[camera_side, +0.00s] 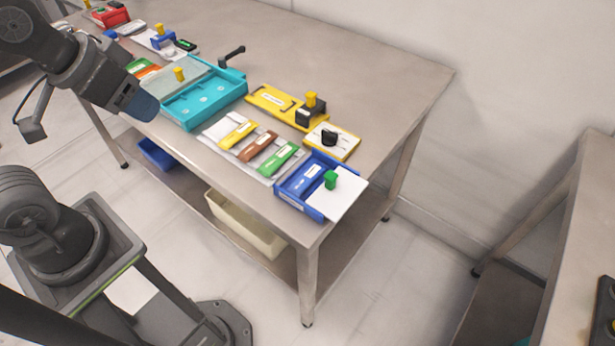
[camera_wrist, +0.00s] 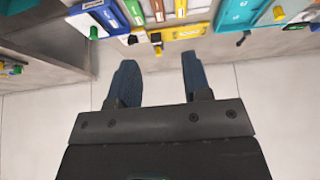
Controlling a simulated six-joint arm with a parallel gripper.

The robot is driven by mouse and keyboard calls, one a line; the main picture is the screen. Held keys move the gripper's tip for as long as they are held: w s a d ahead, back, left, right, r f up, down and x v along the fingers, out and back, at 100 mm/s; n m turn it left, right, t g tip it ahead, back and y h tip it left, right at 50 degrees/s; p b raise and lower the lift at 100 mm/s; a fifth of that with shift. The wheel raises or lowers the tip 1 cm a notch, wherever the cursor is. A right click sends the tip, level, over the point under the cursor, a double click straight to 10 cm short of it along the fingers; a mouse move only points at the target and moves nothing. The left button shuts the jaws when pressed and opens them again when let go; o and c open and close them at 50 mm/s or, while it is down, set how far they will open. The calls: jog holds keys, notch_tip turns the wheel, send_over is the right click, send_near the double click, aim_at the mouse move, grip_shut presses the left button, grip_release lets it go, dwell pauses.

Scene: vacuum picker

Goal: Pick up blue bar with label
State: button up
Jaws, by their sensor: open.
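A blue tray (camera_side: 321,160) sits at the near right corner of the steel table. What looks like a blue bar with a white label (camera_side: 296,187) lies in its left part, though blue on blue makes its outline hard to tell. A white plate with a green knob (camera_side: 331,180) covers the tray's right part. The blue tray (camera_wrist: 108,17) also shows at the top left of the wrist view. My gripper (camera_wrist: 160,78) is open and empty, its two dark blue fingers apart. In the side view it hangs at the upper left, beside the table's front edge, well away from the tray.
A pale mat with yellow, brown and green bars (camera_side: 278,158) lies left of the blue tray. A turquoise tray (camera_side: 205,100) with a handle is beyond it. A yellow holder (camera_side: 270,100) and a white-topped block (camera_side: 345,148) stand behind. The table's far right is bare.

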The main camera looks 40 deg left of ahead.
jog(key=shift+c, duration=0.4)
jog(key=g, duration=0.6)
send_over(305, 179)
notch_tip(305, 179, down, 18)
jog(key=shift+s+a+r, duration=0.1)
jog(key=shift+f, duration=2.65)
jog(key=c, duration=0.6)
